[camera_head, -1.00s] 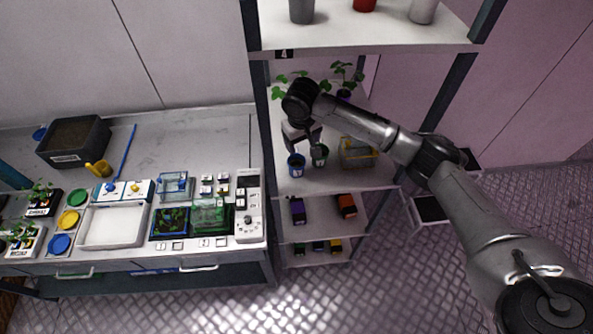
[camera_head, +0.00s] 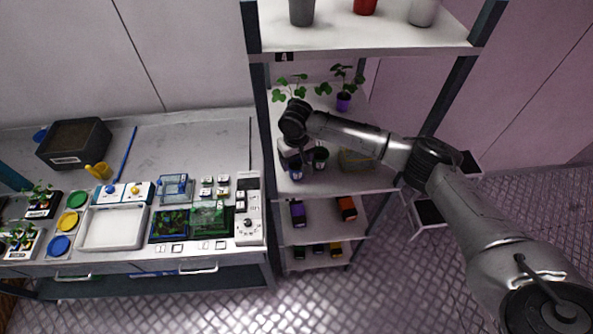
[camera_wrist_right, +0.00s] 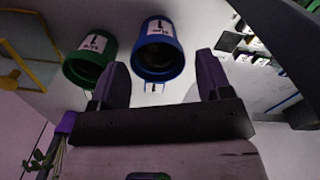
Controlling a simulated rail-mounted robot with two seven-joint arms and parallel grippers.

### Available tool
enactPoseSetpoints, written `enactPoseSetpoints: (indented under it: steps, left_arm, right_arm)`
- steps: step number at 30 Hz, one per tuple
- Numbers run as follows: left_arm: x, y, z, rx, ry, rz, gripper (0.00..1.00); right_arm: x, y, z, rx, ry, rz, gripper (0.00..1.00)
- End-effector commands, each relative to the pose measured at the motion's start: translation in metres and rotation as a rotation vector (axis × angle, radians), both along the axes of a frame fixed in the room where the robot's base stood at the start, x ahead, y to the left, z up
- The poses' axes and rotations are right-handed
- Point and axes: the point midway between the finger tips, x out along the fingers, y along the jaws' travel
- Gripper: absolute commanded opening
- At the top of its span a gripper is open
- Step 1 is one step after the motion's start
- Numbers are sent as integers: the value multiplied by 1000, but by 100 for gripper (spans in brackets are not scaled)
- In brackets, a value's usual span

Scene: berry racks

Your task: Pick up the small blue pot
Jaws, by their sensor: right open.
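The small blue pot (camera_head: 296,173) stands on the middle shelf of the rack, near its front left. In the right wrist view the blue pot (camera_wrist_right: 158,42) has a white label and shows ahead of my fingers. My right gripper (camera_head: 297,157) is at the pot in the head view, partly hiding it. In the wrist view my right gripper (camera_wrist_right: 163,66) is open, its two fingers on either side of the pot's near rim. I cannot tell how far the pot is between them. My left gripper is not in view.
A green pot (camera_wrist_right: 90,57) stands close beside the blue one. A yellow-framed bin (camera_head: 356,160) is to its right on the shelf. Plants, one in a purple pot (camera_head: 343,102), stand behind. A rack post (camera_head: 262,130) is close on the left.

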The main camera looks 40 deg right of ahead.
Motion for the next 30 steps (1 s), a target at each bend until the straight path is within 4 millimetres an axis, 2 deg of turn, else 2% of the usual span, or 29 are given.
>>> enactPoseSetpoints:
  steps: [12,22,30]
  left_arm:
    - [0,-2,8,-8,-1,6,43]
    - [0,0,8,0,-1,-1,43]
    - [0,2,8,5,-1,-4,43]
  right_arm:
    - [-1,-3,-46,-1,1,0,72]
    - [-1,-3,-51,-1,1,0,72]
    - [-1,-3,-51,-1,1,0,47]
